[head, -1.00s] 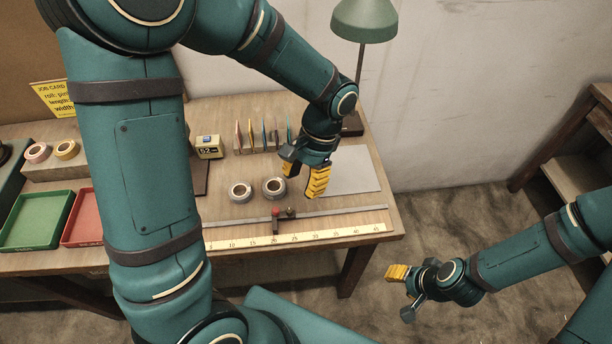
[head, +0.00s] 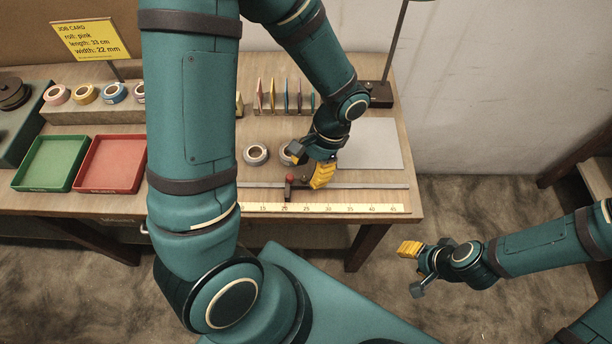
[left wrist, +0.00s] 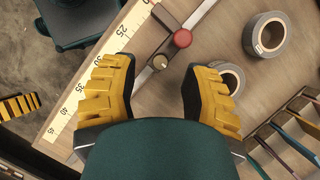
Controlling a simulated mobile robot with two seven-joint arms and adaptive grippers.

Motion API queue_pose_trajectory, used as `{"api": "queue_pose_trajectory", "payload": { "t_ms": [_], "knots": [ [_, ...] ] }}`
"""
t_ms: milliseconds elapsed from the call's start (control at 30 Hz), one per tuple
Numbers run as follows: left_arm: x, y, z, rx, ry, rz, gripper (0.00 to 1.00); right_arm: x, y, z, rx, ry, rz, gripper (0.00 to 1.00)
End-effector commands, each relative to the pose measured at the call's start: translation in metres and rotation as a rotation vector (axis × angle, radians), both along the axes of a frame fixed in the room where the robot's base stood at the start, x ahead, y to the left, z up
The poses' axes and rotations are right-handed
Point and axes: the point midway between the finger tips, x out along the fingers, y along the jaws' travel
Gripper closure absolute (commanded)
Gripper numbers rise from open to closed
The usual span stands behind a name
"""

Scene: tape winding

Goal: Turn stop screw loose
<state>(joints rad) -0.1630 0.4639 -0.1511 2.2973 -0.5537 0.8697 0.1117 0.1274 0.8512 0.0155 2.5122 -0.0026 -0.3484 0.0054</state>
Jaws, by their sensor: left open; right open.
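The stop is a dark block on the metal rail (head: 375,186). It carries a red knob (head: 291,179), which also shows in the left wrist view (left wrist: 182,38), and a small brass-coloured screw (left wrist: 160,62). My left gripper (head: 310,165) is open and empty above the stop, pointing down. In the left wrist view the screw appears between its two yellow fingertips, with the red knob just beyond. I cannot tell how far above the screw the fingertips are. The screw is hidden in the head view. My right gripper (head: 414,270) is open and empty over the floor, right of the bench.
A scale strip (head: 335,208) runs along the bench front. Two grey tape rolls (head: 255,154) lie behind the rail, one partly behind the left gripper. Upright coloured pieces (head: 272,97) stand behind. A pale sheet (head: 372,145) lies right. Green (head: 48,163) and red (head: 110,165) trays are left.

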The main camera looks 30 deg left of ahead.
Motion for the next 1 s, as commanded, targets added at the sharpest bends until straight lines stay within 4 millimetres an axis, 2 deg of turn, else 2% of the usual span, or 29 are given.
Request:
{"api": "queue_pose_trajectory", "payload": {
  "t_ms": [33,200,567,600,700,1000],
  "knots": [
    [-0.003,0.001,-0.008,0.001,0.003,-0.001,0.53,0.001,0.0,-0.003,0.0,-0.001,0.0,0.53],
    [-0.007,0.003,-0.019,0.001,0.002,0.0,0.53,0.001,0.0,-0.006,-0.001,-0.004,0.0,0.53],
    [-0.008,0.004,-0.021,0.0,0.0,0.0,0.54,0.002,0.0,-0.006,-0.001,-0.005,-0.001,0.53],
    [-0.008,0.004,-0.021,0.0,0.0,0.0,0.68,0.002,0.0,-0.006,-0.001,-0.005,-0.001,0.53],
    [-0.008,0.004,-0.021,0.0,0.0,0.0,1.0,0.002,0.0,-0.006,-0.001,-0.004,0.0,0.53],
    [-0.008,0.004,-0.021,0.0,-0.001,-0.002,1.0,0.002,0.0,-0.006,-0.001,-0.004,0.0,0.53]
  ]
}}
